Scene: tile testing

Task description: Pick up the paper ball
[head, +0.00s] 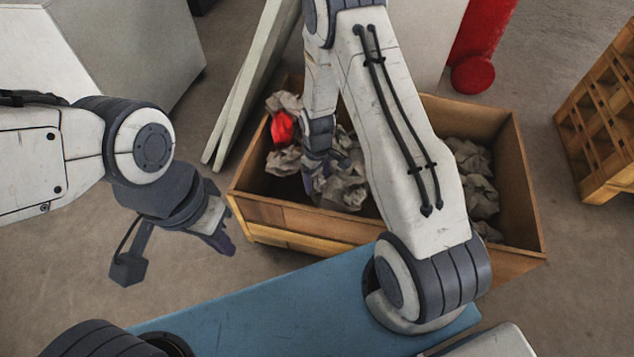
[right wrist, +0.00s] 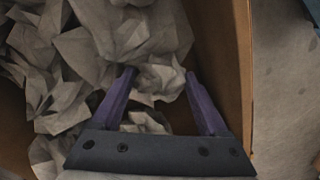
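Several crumpled grey-white paper balls lie in a wooden crate (head: 290,219). One paper ball (head: 346,191) is beside my right gripper (head: 318,180), which reaches down inside the crate. In the right wrist view my right gripper (right wrist: 160,76) has its two purple fingers apart. A crumpled paper ball (right wrist: 158,82) shows between and just beyond the fingertips; I cannot tell whether they touch it. My right arm hides the middle of the crate. My left gripper (head: 221,238) hangs outside the crate, left of its near corner; its finger opening is unclear.
A red object (head: 284,127) lies among the paper at the crate's left end. Pale boards (head: 250,85) lean behind the crate. A blue surface (head: 270,305) is in front. A wooden pallet-like crate (head: 603,120) stands right. The crate wall (right wrist: 238,60) runs close beside my right gripper.

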